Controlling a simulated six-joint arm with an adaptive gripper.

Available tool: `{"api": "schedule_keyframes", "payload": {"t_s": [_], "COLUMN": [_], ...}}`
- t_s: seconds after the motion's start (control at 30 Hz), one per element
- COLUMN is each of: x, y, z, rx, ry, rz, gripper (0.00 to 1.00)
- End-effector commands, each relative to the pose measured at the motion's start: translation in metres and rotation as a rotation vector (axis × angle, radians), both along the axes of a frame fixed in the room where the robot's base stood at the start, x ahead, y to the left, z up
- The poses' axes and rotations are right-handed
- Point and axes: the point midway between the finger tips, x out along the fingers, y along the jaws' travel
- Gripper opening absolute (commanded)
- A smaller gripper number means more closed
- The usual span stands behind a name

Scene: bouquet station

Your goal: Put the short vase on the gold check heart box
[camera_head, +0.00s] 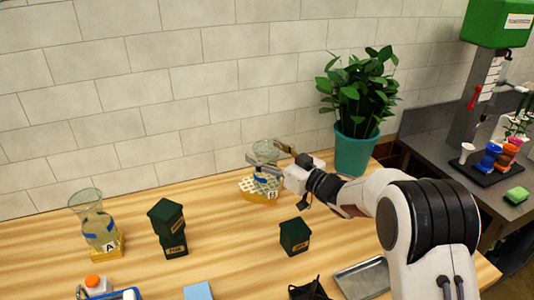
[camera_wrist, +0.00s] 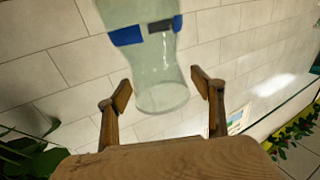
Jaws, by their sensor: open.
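The short vase (camera_head: 267,152) is pale clear glass with a blue band. It appears upright on the gold check heart box (camera_head: 248,196), which bears a "B" label, near the wall. Gaps show on both sides.
Stacked dark green boxes (camera_head: 168,228) and a single one (camera_head: 294,237) stand in front. A potted plant (camera_head: 355,150) is close to my arm at right. A metal tray (camera_head: 362,279) lies in front.

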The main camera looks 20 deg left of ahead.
Motion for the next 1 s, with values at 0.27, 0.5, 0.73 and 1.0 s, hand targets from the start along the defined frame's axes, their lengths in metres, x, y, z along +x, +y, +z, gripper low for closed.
{"api": "schedule_keyframes", "payload": {"t_s": [0.27, 0.5, 0.73, 1.0], "x": [-0.005, -0.015, -0.027, -0.04], "y": [-0.015, -0.04, -0.068, -0.099], "z": [0.002, 0.001, 0.001, 0.001], "rx": [-0.001, -0.001, 0.0, 0.0], "ry": [-0.002, 0.0, 0.0, 0.0], "rz": [-0.001, -0.002, -0.002, -0.002], "gripper": [0.67, 0.67, 0.67, 0.67]}}
